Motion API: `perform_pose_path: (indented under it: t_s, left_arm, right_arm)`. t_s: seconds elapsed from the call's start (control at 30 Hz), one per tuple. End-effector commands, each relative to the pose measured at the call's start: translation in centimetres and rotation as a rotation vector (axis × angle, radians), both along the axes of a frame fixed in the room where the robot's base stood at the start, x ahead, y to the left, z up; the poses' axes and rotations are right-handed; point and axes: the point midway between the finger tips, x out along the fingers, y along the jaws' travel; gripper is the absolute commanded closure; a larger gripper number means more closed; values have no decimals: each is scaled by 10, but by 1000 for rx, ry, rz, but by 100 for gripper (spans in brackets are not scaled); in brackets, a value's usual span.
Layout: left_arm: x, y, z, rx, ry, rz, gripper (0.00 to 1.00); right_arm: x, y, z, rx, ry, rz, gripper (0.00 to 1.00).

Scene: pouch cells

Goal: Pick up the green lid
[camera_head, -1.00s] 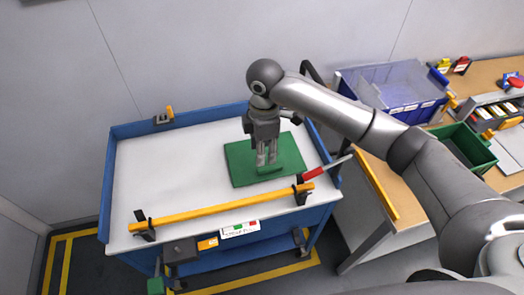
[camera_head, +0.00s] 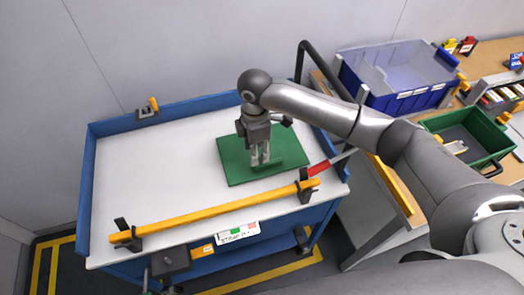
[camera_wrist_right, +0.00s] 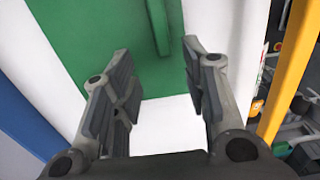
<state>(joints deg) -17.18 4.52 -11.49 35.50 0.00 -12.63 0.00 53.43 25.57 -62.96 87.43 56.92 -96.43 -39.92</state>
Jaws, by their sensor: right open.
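The green lid (camera_head: 232,172) is a flat rectangular plate lying on the white top of the blue cart. In the right wrist view the lid (camera_wrist_right: 90,30) fills the upper middle, with a narrow raised green handle (camera_wrist_right: 158,25) running along it. My right gripper (camera_head: 260,162) points down over the lid, and its fingers cover part of it. In the right wrist view its two fingers (camera_wrist_right: 157,52) are apart, with the end of the handle in the gap between the tips. I cannot tell whether the tips touch the lid. My left gripper is not in view.
The cart top (camera_head: 150,175) is bare left of the lid. A yellow bar (camera_head: 215,212) runs along its front edge, with a red-handled tool (camera_head: 320,168) near its right end. A blue bin (camera_head: 400,75) and an open green crate (camera_head: 470,135) stand on the bench at right.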

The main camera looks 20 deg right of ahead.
Motion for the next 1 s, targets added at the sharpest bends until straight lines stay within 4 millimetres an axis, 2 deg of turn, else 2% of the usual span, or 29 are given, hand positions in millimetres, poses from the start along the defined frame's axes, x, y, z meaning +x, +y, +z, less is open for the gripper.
perform_pose_path:
  t_s: [0.17,0.33,0.5,0.77,1.0]
  left_arm:
    - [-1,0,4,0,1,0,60]
    - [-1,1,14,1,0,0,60]
    - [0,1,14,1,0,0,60]
    - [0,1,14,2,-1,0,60]
    - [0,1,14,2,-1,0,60]
  right_arm:
    - [-1,-1,-12,-1,1,0,59]
    - [-8,-5,-36,-2,4,-1,59]
    - [-7,-4,-56,-1,-1,-1,59]
    - [-6,-4,-59,-1,-2,0,59]
    - [-6,-4,-59,-1,-2,0,90]
